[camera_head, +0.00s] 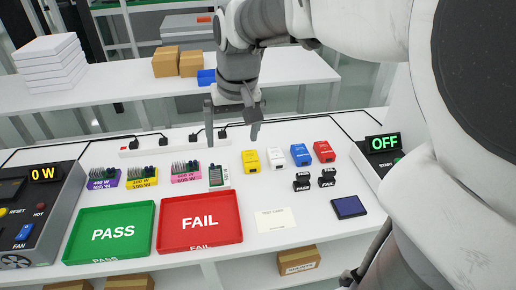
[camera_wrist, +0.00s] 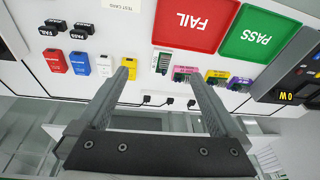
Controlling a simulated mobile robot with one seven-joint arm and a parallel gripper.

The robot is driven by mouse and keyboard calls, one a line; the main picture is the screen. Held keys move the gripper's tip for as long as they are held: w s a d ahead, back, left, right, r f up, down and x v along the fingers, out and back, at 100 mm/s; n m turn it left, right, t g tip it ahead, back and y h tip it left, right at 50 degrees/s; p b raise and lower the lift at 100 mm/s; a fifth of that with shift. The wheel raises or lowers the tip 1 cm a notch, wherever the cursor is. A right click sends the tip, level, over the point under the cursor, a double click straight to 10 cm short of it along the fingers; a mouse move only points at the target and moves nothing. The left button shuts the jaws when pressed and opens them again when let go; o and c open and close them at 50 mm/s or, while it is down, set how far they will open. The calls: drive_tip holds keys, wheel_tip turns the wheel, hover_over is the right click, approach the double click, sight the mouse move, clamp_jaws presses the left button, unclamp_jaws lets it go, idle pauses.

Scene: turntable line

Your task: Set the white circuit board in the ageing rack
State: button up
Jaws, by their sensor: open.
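The white circuit board (camera_head: 218,185), with a dark and green top, lies on the white table at the right end of a row of boards. In the wrist view the white board (camera_wrist: 156,60) shows just beyond and between my fingertips. My gripper (camera_head: 232,120) is open and empty, above the back part of the table behind the board. It also shows in the wrist view (camera_wrist: 159,76). No thing is plainly marked as the ageing rack. A dark unit (camera_head: 40,215) at the left edge shows "0 W", RESET, HOT and FAN, and is partly cut off.
Purple (camera_head: 103,184), yellow (camera_head: 142,183) and pink (camera_head: 186,179) boards stand left of the white one. Green PASS (camera_head: 148,243) and red FAIL (camera_head: 237,236) trays lie in front. Coloured blocks and a unit reading OFF (camera_head: 383,143) are to the right. A power strip (camera_head: 172,147) runs behind.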

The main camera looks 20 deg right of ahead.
drive_tip(key=s+n+t, duration=0.1)
drive_tip(key=s+t, duration=0.2)
drive_tip(key=s, duration=1.2)
drive_tip(key=m+g, duration=0.2)
drive_tip(key=g, duration=0.4)
hover_over(218, 172)
wheel_tip(218, 172, down, 11)
wheel_tip(218, 172, down, 12)
drive_tip(key=shift+w+d+r+b, duration=0.15)
drive_tip(key=shift+r+b, duration=0.1)
drive_tip(key=shift+b, duration=0.5)
drive_tip(key=f, duration=0.5)
drive_tip(key=shift+s+a+b, duration=0.2)
drive_tip(key=shift+b, duration=0.2)
drive_tip(key=shift+c, duration=0.3)
